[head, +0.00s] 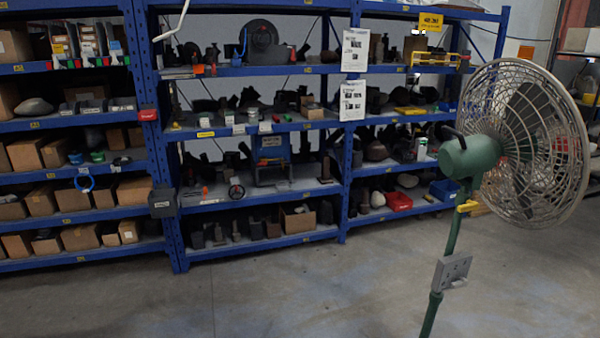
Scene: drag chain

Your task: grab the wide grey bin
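I cannot make out a wide grey bin with certainty in the head view. A small dark grey box (162,203) with a white label is at the front of a blue rack post, at the left of the middle rack bay. It looks narrow, and I cannot tell if it is a bin. Neither of my grippers is in view.
Blue shelving racks (262,238) full of cardboard boxes and dark parts line the back. A red bin (398,201) and a blue bin (445,189) sit on the lower right shelf. A large pedestal fan (470,158) stands at right. The concrete floor (290,295) in front is clear.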

